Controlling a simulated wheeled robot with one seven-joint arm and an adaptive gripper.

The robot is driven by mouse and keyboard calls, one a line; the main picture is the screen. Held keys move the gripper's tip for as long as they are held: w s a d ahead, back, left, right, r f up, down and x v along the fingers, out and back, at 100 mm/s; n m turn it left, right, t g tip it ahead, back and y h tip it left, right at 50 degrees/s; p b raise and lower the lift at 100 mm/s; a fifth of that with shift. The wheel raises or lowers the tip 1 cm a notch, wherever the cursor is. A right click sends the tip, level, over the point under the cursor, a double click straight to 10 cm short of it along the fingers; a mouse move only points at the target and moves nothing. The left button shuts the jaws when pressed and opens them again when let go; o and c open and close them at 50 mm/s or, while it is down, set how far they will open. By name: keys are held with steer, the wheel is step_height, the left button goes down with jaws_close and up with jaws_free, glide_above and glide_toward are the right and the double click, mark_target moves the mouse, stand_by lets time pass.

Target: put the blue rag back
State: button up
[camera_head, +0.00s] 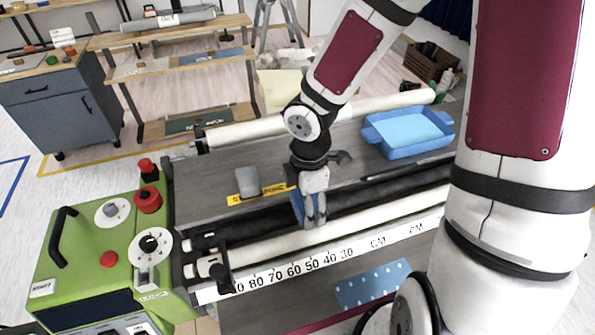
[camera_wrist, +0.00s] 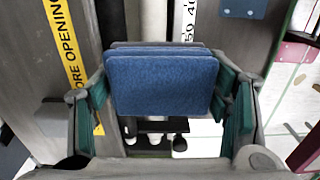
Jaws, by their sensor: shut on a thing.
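The blue rag (camera_wrist: 160,85) looks like a thick, flat blue pad with a grey layer behind it. It sits between the green-padded fingers of my gripper (camera_wrist: 165,92) in the wrist view. In the head view my gripper (camera_head: 312,212) points down over the machine's rollers, shut on the rag (camera_head: 298,208), which shows as a blue edge at its left side. The fingers hide part of the rag there. I cannot tell whether the rag touches the surface below.
A blue tray (camera_head: 414,145) stands on the machine's top (camera_head: 215,200) to the right. A grey block (camera_head: 247,181) sits by a yellow label left of my gripper. Cream rollers (camera_head: 270,245) run across the front. A green control box (camera_head: 100,240) is at left; a dotted blue sheet (camera_head: 372,285) lies lower.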

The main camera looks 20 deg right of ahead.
steer(key=w+d, duration=0.1)
steer(key=w, duration=0.3)
steer(key=w+d+f, duration=0.1)
steer(key=w, duration=0.4)
steer(key=w+d, duration=0.1)
steer(key=w, duration=0.4)
steer(key=shift+w+f, duration=0.1)
steer(key=shift+f, duration=0.1)
steer(key=shift+w+d+f+p, duration=0.1)
steer(key=shift+w+f+p, duration=0.15)
steer(key=shift+f, duration=0.35)
steer(key=shift+w+d+f+p, duration=0.15)
steer(key=shift+w+f, duration=0.1)
steer(key=shift+f, duration=0.35)
steer(key=shift+w+f, duration=0.1)
steer(key=shift+f, duration=0.35)
steer(key=shift+f, duration=0.25)
steer(key=o, duration=1.2)
